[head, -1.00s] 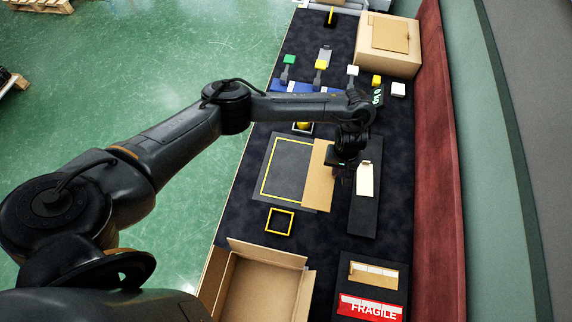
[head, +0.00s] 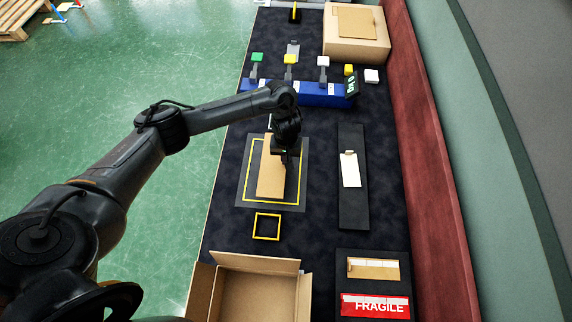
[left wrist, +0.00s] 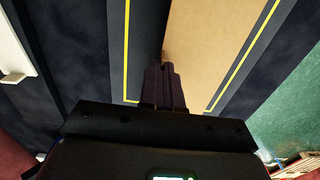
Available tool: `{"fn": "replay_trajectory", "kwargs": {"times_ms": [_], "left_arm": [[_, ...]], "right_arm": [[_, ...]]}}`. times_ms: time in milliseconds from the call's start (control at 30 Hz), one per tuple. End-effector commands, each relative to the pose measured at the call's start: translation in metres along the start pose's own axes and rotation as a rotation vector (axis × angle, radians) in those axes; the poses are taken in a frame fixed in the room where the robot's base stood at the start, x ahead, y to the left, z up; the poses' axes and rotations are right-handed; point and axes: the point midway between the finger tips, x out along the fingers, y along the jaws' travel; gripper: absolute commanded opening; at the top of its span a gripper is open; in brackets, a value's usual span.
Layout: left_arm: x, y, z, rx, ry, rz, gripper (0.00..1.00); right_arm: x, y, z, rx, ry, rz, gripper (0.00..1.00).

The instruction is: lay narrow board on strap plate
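The narrow tan board (head: 269,178) is over the dark plate with a yellow outline (head: 225,193), inside the outline and toward its left-middle in the head view. I cannot tell whether it touches the plate or is just above it. My left gripper (head: 290,160) is at the board's right long edge, fingers close together on it. In the left wrist view the fingers (left wrist: 165,86) overlap the edge of the board (left wrist: 212,45), with yellow lines on both sides. My right gripper is not in view.
A long dark plate with a white card (head: 350,170) lies to the right. A small yellow square frame (head: 266,226) and an open carton (head: 222,290) are in front. A blue rack (head: 310,95) with coloured-top tools stands behind. A red FRAGILE label (head: 375,306) is front right.

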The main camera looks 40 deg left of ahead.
Motion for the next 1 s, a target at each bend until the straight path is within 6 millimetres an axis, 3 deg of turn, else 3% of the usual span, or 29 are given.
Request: {"fn": "replay_trajectory", "kwargs": {"times_ms": [367,833,1000], "left_arm": [[0.040,0.000,0.000,-0.001,-0.001,0.000,0.00],[0.042,0.000,0.000,0.000,-0.001,-0.001,0.00],[0.043,0.000,0.000,0.000,0.000,0.000,0.27]], "right_arm": [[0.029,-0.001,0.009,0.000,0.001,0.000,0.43],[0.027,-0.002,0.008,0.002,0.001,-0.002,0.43],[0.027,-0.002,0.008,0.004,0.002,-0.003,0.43]]}}
